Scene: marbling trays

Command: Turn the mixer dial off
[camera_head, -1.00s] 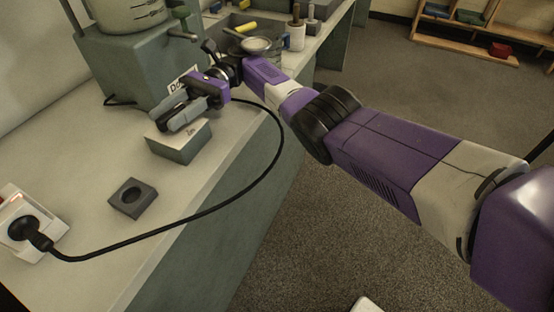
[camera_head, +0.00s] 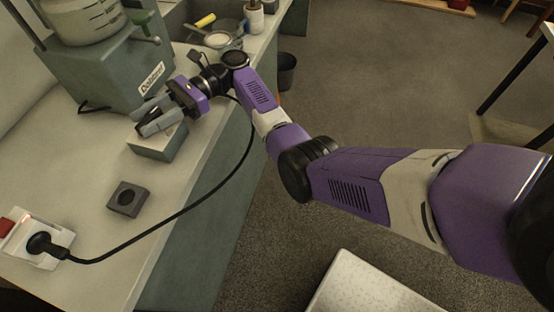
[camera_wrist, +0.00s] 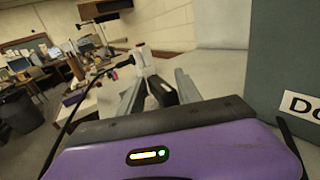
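The mixer (camera_head: 95,75) is a grey-green machine with a clear vessel on top, at the upper left of the head view. Its white label, starting "Do", also shows on the machine at the right of the wrist view (camera_wrist: 285,60). I cannot make out a dial. My gripper (camera_head: 142,121) is beside the mixer's front, above a small pale-topped box (camera_head: 155,151) that it partly hides. Whether it touches the box is unclear. In the wrist view its fingers (camera_wrist: 158,88) are apart, with a dark object visible beyond the gap.
A dark block with a round hole (camera_head: 127,199) lies on the worktop (camera_head: 70,165). A black cable (camera_head: 190,212) runs from a plug in the white socket (camera_head: 22,238) toward the gripper area and over the worktop edge. A bowl (camera_head: 219,41) stands behind my wrist.

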